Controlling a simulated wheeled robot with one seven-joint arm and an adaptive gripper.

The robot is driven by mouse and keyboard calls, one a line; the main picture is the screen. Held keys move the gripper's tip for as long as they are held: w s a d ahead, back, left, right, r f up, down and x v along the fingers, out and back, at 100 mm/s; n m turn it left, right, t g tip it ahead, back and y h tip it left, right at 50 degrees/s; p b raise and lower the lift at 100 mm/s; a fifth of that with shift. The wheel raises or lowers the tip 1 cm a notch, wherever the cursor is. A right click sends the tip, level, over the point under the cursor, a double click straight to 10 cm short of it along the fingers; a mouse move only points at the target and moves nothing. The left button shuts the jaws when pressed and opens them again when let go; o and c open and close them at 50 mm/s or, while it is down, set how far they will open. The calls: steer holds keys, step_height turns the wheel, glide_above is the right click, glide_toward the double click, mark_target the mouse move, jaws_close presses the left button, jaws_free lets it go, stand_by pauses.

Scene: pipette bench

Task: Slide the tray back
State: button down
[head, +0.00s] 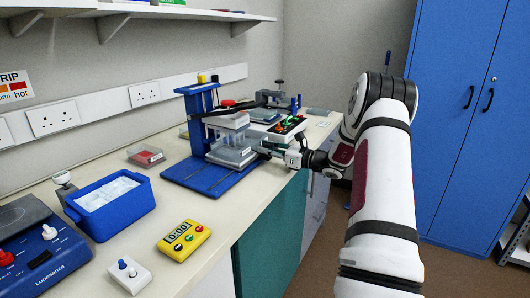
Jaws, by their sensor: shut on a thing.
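The grey tray (230,160) sits low in the blue pipetting stand (187,174), under a white head with several clear tips or tubes above it. My gripper (266,151) reaches in from the right at the tray's right side. Its fingers are small and dark here, shut at the tray's near right edge. The exact grip point is hidden.
A blue tub (112,211) with white contents, a yellow timer (184,237) and a small red-filled box (147,156) stand left of the stand. A dark rack with coloured items (287,128) is close behind my gripper. The stand's blue front rails are bare.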

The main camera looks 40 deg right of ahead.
steer(key=c, duration=1.5)
jaws_free()
steer(key=shift+w+d, duration=0.1)
steer(key=shift+d, duration=0.15)
steer(key=v, duration=1.2)
